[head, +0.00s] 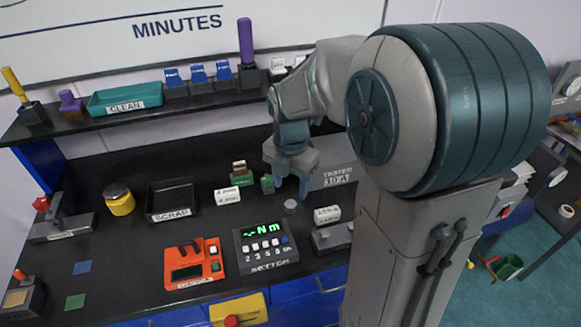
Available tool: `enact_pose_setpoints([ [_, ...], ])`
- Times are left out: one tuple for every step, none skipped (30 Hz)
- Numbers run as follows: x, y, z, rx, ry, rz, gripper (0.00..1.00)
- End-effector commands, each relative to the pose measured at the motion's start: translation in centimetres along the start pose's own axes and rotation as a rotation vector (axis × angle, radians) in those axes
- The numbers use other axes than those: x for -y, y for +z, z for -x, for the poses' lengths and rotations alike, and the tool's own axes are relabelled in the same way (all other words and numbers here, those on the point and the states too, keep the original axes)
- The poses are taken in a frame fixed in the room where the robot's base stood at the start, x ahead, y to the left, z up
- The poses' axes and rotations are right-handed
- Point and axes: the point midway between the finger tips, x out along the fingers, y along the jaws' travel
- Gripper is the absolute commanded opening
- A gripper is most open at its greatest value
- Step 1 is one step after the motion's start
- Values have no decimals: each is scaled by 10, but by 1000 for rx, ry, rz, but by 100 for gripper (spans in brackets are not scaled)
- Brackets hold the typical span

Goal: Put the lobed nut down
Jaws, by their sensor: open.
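A small grey lobed piece, which looks like the lobed nut (290,206), lies on the black bench top, right of centre. My gripper (289,182) is above and just behind it in the head view, fingers pointing down. Its jaws are apart, and I see nothing held between them. The nut appears clear of the fingertips, though the exact height gap is hard to judge from this view.
A display box with green digits (265,247) stands in front of the nut, and an orange device (194,263) left of it. A labelled block (327,215) is close on the right. A black SCRAP tray (171,215) and yellow pot (119,203) stand farther left.

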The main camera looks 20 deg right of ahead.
Motion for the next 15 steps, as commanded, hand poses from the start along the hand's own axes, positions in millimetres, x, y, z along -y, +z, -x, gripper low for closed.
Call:
enact_pose_setpoints([
  [-1,1,11,4,4,0,51],
  [-1,1,18,4,4,0,51],
  [-1,1,25,4,4,0,51],
  [0,0,30,3,2,0,51],
  [-1,1,35,3,3,0,51],
  [-1,1,41,3,2,0,51],
  [-1,1,45,3,2,0,51],
  [-1,0,48,2,1,0,51],
  [-1,0,52,2,1,0,51],
  [-1,0,54,1,1,0,51],
  [0,0,55,1,1,-3,51],
  [0,-1,57,2,1,-12,51],
  [1,-2,59,3,2,-26,51],
  [2,-3,60,6,4,-48,51],
  [5,-5,61,11,9,-88,51],
])
